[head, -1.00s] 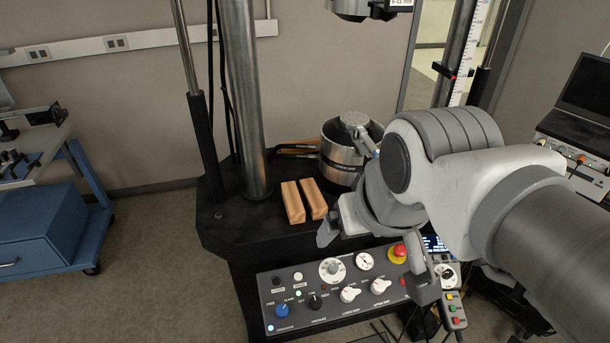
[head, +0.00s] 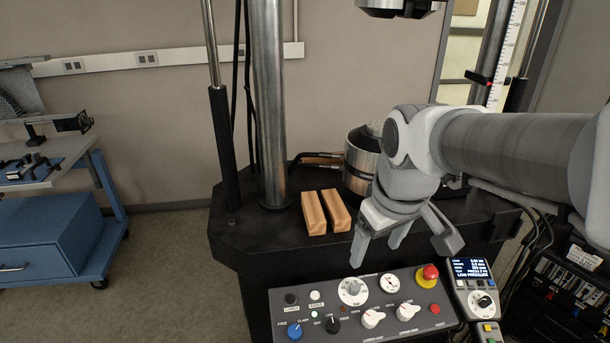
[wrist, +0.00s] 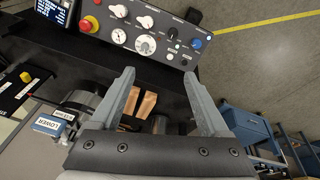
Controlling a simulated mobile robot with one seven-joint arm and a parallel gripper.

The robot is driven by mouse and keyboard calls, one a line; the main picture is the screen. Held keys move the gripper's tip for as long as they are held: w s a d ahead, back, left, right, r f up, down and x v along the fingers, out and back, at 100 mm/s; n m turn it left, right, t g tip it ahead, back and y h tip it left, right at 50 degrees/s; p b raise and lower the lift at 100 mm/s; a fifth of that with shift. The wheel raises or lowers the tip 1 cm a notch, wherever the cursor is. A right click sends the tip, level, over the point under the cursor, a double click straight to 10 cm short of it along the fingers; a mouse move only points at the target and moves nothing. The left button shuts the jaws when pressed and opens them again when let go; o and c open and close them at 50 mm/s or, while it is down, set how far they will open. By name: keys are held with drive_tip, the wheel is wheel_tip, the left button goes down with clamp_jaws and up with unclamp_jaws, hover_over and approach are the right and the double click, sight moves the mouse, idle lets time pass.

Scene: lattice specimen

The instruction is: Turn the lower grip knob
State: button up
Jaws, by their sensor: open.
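The control panel (head: 330,300) slopes below the black machine table. The lower grip knob (head: 373,317) is the left of two white pointer knobs; the small label below it is hard to read. It also shows upside down in the wrist view (wrist: 145,22). The other white knob (head: 407,311), the upper grip knob, sits to its right. My gripper (head: 402,254) is open and empty, above the panel's back edge and apart from both knobs. In the wrist view its fingers (wrist: 159,75) are spread wide, with nothing between them.
Two wooden blocks (head: 326,212) lie on the black table (head: 255,228), left of my gripper. A steel cylinder (head: 360,165) stands behind. A red emergency button (head: 429,274) rises at the panel's right, beside a handheld pendant (head: 474,285). A steel column (head: 268,100) stands left.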

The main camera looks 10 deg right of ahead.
sight(371, 316)
drive_tip(key=w+d+f+n+b, duration=0.1)
drive_tip(key=f+b, duration=0.3)
drive_tip(key=f, duration=0.6)
drive_tip(key=w+d+f+n+g+b, duration=0.1)
drive_tip(key=w+d+f+b, duration=0.2)
drive_tip(key=f, duration=0.8)
drive_tip(key=w+d+f+n+g+h+b, duration=0.1)
drive_tip(key=w+f+b, duration=0.3)
drive_tip(key=f, duration=0.7)
drive_tip(key=shift+d+f+b, duration=0.2)
drive_tip(key=shift+d+b, duration=0.2)
drive_tip(key=shift+b, duration=0.45)
clamp_jaws()
